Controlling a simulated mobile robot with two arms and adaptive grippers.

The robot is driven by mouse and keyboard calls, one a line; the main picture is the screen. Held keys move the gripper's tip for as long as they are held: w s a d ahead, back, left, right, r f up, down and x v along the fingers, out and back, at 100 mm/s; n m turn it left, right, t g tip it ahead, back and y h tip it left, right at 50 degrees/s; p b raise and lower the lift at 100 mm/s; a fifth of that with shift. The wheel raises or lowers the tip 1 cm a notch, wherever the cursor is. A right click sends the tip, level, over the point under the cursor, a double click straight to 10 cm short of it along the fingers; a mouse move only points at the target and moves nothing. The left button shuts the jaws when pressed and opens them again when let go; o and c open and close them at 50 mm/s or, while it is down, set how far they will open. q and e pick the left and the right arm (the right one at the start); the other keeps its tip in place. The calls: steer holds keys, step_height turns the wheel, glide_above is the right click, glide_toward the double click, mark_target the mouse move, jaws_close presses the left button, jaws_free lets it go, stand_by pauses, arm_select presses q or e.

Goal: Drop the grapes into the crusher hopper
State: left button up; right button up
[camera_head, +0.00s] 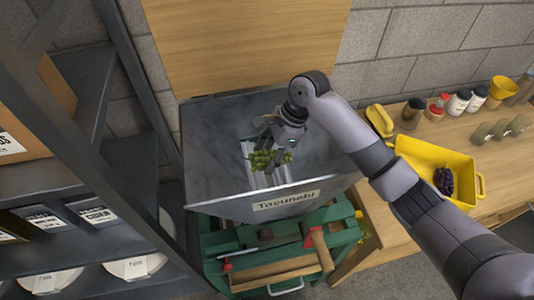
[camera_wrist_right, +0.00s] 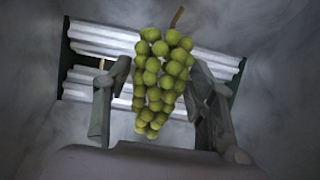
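A bunch of green grapes (camera_head: 264,160) is inside the mouth of the grey metal crusher hopper (camera_head: 222,186). My right gripper (camera_head: 268,152) reaches down into the hopper and is shut on the grapes, with its fingers on either side of the bunch. In the right wrist view the grapes (camera_wrist_right: 160,80) sit between the fingers (camera_wrist_right: 160,92), stem toward the top, above the ridged pale rollers (camera_wrist_right: 100,38) at the hopper's bottom. My left gripper is not in view.
The hopper sits on a green frame (camera_head: 345,236) with a wooden-handled crank (camera_head: 320,248). A yellow crate (camera_head: 420,156) with dark grapes (camera_head: 444,181) stands on the wooden table at right, near jars and glasses (camera_head: 500,129). Dark shelving (camera_head: 85,100) stands close at left.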

steer(key=o, duration=0.6)
steer(key=shift+c, duration=0.2)
steer(key=v, duration=1.2)
